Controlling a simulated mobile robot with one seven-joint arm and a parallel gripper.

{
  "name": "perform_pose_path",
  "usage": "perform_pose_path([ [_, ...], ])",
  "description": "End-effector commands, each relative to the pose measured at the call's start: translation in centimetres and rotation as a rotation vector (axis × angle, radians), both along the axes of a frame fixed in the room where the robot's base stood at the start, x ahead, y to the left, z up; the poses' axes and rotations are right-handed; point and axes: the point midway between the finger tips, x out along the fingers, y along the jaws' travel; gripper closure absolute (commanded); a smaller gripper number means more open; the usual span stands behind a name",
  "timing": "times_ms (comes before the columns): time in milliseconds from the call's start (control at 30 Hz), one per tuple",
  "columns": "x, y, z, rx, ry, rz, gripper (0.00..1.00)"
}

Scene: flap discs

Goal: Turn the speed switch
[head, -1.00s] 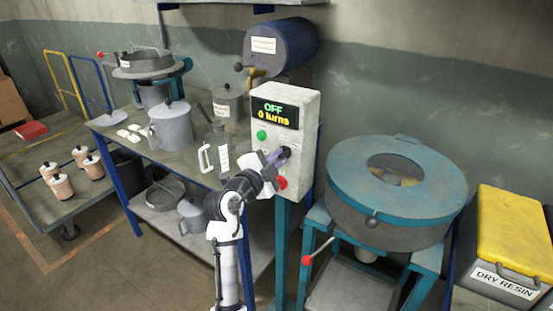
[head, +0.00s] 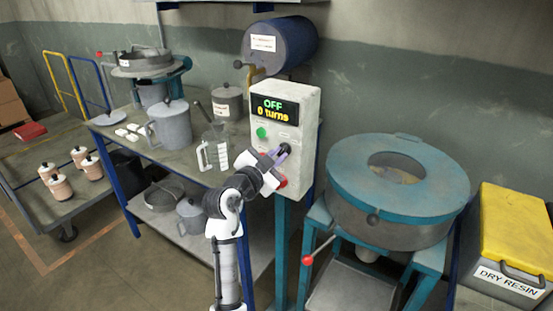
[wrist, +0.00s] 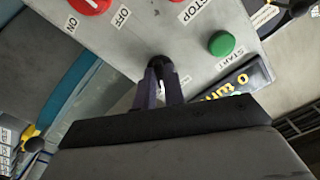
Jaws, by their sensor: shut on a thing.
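A white control box (head: 301,113) stands on a teal post, its display (head: 281,109) reading "OFF" and "0 turns". My gripper (head: 282,152) reaches the box's front from the lower left, its fingers shut on a black knob (head: 286,147). In the wrist view the fingers (wrist: 160,82) close around this knob (wrist: 159,63), hiding most of it and any pointer or nearby marks. A red switch (wrist: 97,4) marked ON and OFF sits at the top left of the wrist view. A green START button (wrist: 221,43) is at the right.
A teal-lidded round machine (head: 397,182) with a red-tipped lever stands right of the box. A workbench (head: 187,161) with a grey pot and clear jug is at the left. A yellow-lidded DRY RESIN bin (head: 515,235) is at the far right.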

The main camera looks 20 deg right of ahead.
Motion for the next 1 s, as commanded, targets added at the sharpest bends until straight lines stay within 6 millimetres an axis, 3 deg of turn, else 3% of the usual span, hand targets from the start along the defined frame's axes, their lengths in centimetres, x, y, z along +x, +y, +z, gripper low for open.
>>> perform_pose_path([
  [500, -0.12, -0.08, -0.12, -0.262, 0.342, 0.0, 1.0],
  [1000, -0.16, -0.1, -0.18, -0.358, 0.465, 0.0, 1.0],
])
